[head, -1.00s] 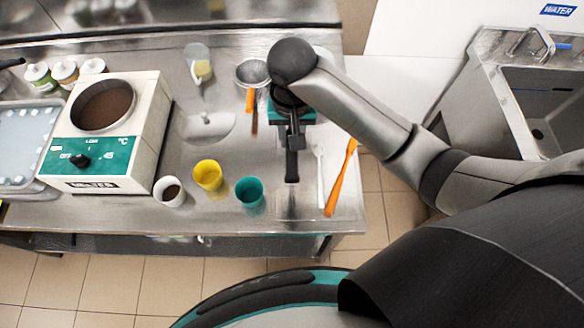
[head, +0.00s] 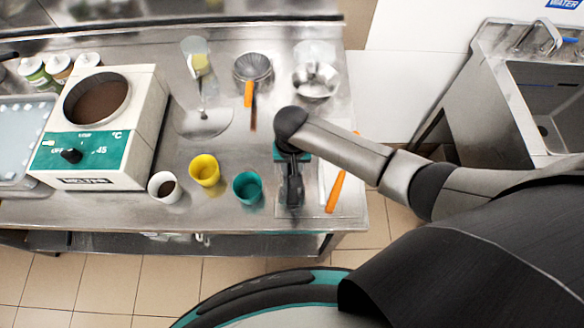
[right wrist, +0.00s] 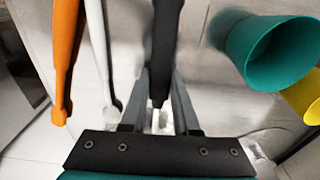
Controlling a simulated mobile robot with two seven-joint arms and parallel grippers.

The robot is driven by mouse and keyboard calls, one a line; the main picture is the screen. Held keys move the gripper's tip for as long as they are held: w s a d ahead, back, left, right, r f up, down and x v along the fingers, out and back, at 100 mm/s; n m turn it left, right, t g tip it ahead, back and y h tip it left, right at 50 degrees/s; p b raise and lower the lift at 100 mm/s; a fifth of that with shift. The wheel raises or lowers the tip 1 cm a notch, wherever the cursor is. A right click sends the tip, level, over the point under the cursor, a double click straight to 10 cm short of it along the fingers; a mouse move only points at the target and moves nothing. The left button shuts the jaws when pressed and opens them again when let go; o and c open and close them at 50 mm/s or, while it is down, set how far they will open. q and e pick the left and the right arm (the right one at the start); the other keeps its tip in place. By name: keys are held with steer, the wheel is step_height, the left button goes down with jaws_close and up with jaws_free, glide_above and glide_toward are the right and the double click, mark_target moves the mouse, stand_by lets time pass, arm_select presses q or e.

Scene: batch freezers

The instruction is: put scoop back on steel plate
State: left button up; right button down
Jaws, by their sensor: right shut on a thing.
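My right gripper (head: 291,184) points down over the right part of the steel table and is shut on a black handle, which I take to be the scoop (right wrist: 166,38). In the right wrist view the handle runs up from between the two fingers (right wrist: 160,98). The scoop's far end and any contact with the surface are hidden. A thin steel plate (head: 352,208) seems to lie at the table's front right, under a white utensil (right wrist: 99,45) and an orange spatula (head: 335,192). The gripper is just left of these. My left gripper is out of view.
A teal cup (head: 247,187) stands close left of the gripper, then a yellow cup (head: 204,170) and a white cup (head: 164,187). A strainer (head: 253,68) and metal bowl (head: 316,80) are behind. A batch freezer (head: 100,130) stands left; a sink (head: 540,120) is right.

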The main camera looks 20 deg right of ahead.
steer(key=shift+f, duration=0.1)
steer(key=c, duration=1.1)
jaws_free()
steer(key=shift+f, duration=0.1)
steer(key=o, duration=0.4)
steer(key=shift+o, duration=0.2)
step_height(320, 180, up, 12)
steer(key=p, duration=0.2)
steer(key=shift+s+r, duration=0.2)
steer(key=shift+s, duration=0.1)
steer(key=shift+a, duration=0.1)
